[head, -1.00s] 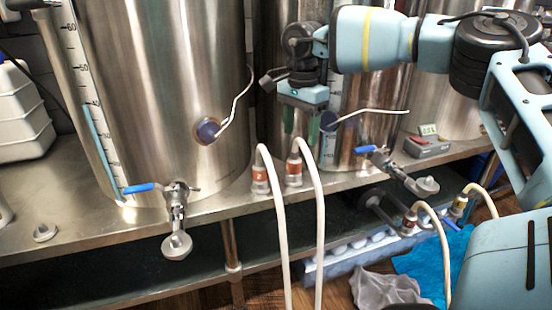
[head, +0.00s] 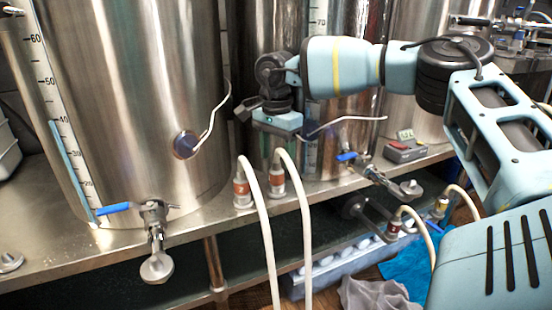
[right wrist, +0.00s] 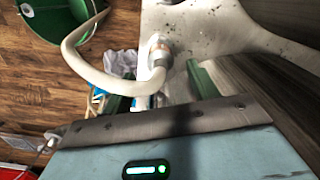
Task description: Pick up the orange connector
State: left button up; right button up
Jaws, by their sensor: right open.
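Two connectors with orange-red bands and white hoses stand upright on the steel bench: the left one (head: 241,192) and the right one (head: 276,182). I cannot tell their bands apart by colour. My right gripper (head: 277,143) is just above and behind the right connector in the head view; its fingers barely show there. In the right wrist view its green fingers are apart, and a hosed connector (right wrist: 158,52) lies between and beyond them, with no visible grip. My left gripper is not in view.
Steel kettles (head: 130,110) stand close behind. Valves with blue handles (head: 113,208) stick out in front. A small meter (head: 405,150) sits on the bench at right. Red-banded (head: 394,226) and yellow-banded (head: 440,207) connectors are lower right, near a blue cloth (head: 408,268).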

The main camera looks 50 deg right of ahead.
aim_at(276, 162)
notch_tip(276, 162, down, 4)
jog(key=shift+r+b, duration=0.15)
jog(key=shift+b, duration=0.4)
jog(key=shift+c, duration=0.2)
jog(key=c, duration=0.7)
jog(key=shift+r, duration=0.1)
jog(key=c, duration=0.4)
notch_tip(276, 162, up, 10)
jog(key=p, duration=0.3)
jog(key=shift+p, duration=0.35)
jog(key=shift+r, duration=0.1)
